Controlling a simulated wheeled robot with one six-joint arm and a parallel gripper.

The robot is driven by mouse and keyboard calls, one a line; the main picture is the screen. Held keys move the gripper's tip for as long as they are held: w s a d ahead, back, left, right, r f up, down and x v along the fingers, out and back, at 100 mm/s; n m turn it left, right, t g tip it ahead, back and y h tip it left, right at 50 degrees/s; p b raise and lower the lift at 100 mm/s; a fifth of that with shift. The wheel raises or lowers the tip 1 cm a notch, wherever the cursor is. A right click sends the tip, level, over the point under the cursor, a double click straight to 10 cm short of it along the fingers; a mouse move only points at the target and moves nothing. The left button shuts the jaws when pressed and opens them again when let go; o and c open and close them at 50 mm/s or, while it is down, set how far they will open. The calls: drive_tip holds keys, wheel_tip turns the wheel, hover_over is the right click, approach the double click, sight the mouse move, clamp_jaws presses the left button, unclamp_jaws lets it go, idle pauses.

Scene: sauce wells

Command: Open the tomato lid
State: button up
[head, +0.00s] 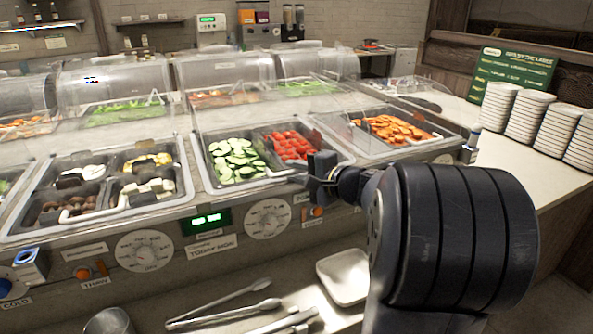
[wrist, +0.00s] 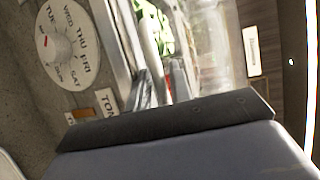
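The tomato well (head: 290,145) holds red tomatoes beside sliced cucumbers (head: 236,160) in one steel-rimmed pan. A clear panel (head: 245,108) rises behind and over this pan; I cannot tell where its edges or handle are, or how far it is open. My gripper (head: 322,168) is at the counter's front edge, just right of and in front of the tomatoes. Its dark fingers overlap one another in the head view, so their gap is hidden. In the wrist view, a dark gripper part (wrist: 170,122) crosses the lower picture, near a label (wrist: 107,102) starting "TOM".
A day dial (head: 268,219) and a green display (head: 206,222) are on the front panel. Tongs (head: 225,303) and a white dish (head: 344,275) lie on the lower shelf. Another pan with orange food (head: 398,129) is right; plate stacks (head: 529,117) stand beyond.

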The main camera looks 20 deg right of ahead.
drive_tip(key=shift+c, duration=0.6)
clamp_jaws()
